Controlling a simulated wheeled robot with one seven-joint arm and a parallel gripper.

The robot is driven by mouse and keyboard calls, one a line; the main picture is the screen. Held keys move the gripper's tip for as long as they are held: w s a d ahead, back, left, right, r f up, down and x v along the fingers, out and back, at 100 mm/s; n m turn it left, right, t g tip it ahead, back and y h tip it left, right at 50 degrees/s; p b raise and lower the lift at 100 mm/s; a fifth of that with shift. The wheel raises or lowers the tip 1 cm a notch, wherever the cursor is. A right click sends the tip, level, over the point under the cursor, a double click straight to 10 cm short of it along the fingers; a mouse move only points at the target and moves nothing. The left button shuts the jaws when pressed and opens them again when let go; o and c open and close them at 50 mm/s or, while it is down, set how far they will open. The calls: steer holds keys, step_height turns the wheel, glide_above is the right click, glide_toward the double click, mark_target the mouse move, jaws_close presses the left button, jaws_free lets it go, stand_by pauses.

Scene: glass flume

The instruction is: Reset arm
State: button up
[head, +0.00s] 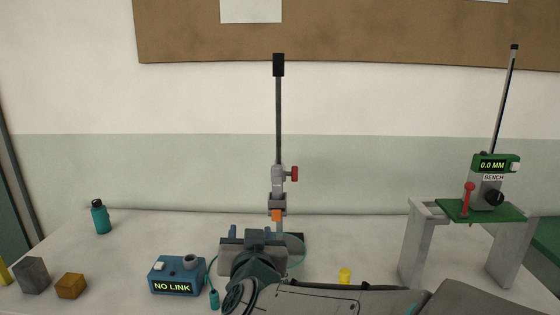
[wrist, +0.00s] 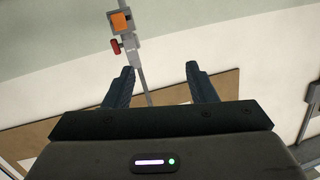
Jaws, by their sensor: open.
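My gripper (wrist: 163,80) shows in the wrist view with its two dark fingers spread apart and nothing between the tips. In the head view my arm reaches in from the lower right, and its end (head: 255,240) is in front of the foot of a tall stand. The stand's thin rod (head: 278,120) is upright with a black cap on top. A grey clamp with a red knob (head: 292,174) and an orange block (head: 277,215) sit low on the rod. The orange block (wrist: 121,21) also shows in the wrist view, beyond the fingers. My arm hides part of the stand's base.
A blue box (head: 177,274) reading "NO LINK" stands left of my arm, with a cable. A teal bottle (head: 100,217), a grey block (head: 33,276) and a tan block (head: 71,286) are further left. A yellow piece (head: 345,275) lies behind my arm. A green-topped bench gauge (head: 480,208) stands right.

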steer(key=s+d+f+g+h, duration=0.1)
steer(key=s+d+f+g, duration=0.5)
steer(key=d, duration=0.4)
steer(key=s+d+f+g+h, duration=0.1)
steer(key=s+d+f+g, duration=0.6)
steer(key=s+d, duration=0.3)
steer(key=shift+s+d+f, duration=0.35)
steer(key=shift+f, duration=0.05)
